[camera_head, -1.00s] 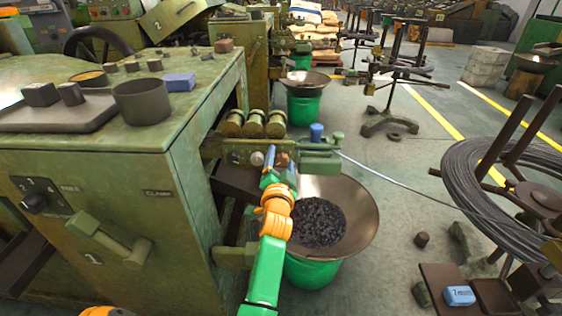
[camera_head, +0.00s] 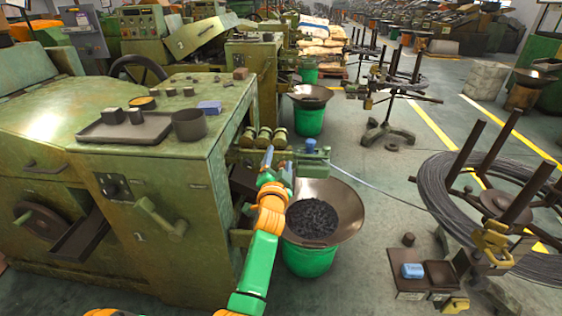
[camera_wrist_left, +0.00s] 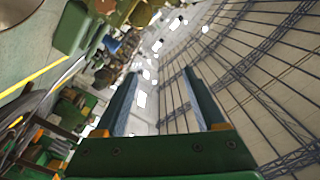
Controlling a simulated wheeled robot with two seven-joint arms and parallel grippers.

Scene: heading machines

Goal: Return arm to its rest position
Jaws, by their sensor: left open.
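My left arm comes in from the bottom of the head view. Its gripper (camera_head: 268,158) is raised in front of the green machine's wire-feed side, left of the metal bowl (camera_head: 343,196). Its blue fingers point upward. In the left wrist view the two fingers (camera_wrist_left: 162,85) stand well apart with nothing between them. Beyond them are the hall's roof and lamps. My right gripper is not in view.
The green machine (camera_head: 200,170) stands close on the left, with a tray (camera_head: 105,132), a dark pot and a blue block (camera_head: 209,106) on top. The bowl of dark pieces sits on a green bucket (camera_head: 308,262). A wire coil stand (camera_head: 440,190) is at right.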

